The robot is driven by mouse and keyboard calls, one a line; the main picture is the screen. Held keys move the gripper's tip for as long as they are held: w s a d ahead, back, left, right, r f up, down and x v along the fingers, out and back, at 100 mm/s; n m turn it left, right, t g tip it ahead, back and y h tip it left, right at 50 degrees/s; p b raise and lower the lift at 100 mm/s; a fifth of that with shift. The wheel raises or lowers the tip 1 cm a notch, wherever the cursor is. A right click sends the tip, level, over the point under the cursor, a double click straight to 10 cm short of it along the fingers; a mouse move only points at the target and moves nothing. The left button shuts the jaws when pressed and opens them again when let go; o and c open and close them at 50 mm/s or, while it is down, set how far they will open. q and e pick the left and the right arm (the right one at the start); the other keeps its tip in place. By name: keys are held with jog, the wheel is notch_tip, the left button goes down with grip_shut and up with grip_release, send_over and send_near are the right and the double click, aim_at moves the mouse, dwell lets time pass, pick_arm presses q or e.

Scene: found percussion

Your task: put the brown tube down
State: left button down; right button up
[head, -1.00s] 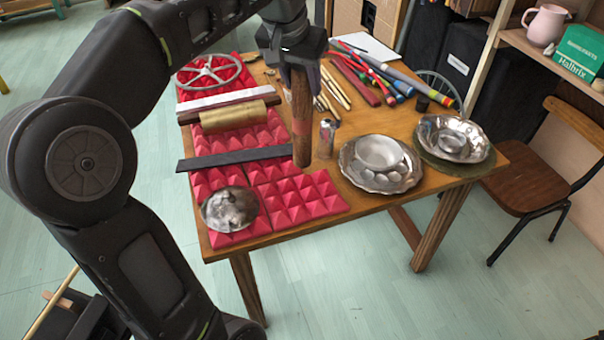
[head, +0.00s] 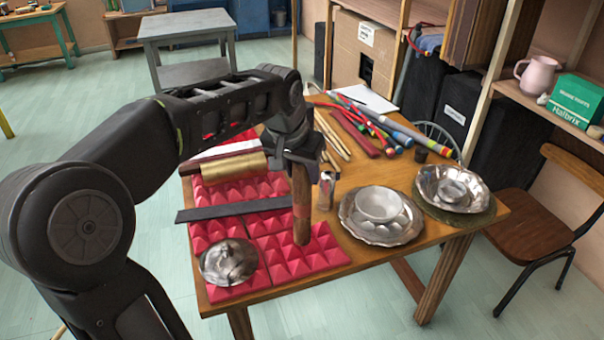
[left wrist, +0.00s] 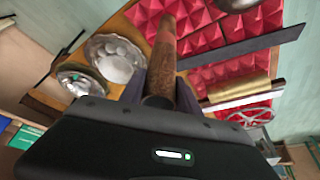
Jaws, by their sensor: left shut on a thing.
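In the left wrist view the tube (left wrist: 163,60) runs away from the gripper (left wrist: 160,90) toward the foam and wooden table. My right gripper is not in view.
A metal shaker (head: 326,190) stands close right of the tube. A dark bar (head: 230,207), gold cylinder (head: 233,167) and dented metal bowl (head: 229,262) lie on the foam. Metal dishes (head: 381,232) stand to the right. Sticks and coloured tubes (head: 375,125) lie behind.

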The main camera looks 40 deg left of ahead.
pick_arm(q)
jog(key=shift+f, duration=0.45)
jog(key=c, duration=0.9)
grip_release()
jog(key=shift+o, duration=0.2)
jog(key=v, duration=1.2)
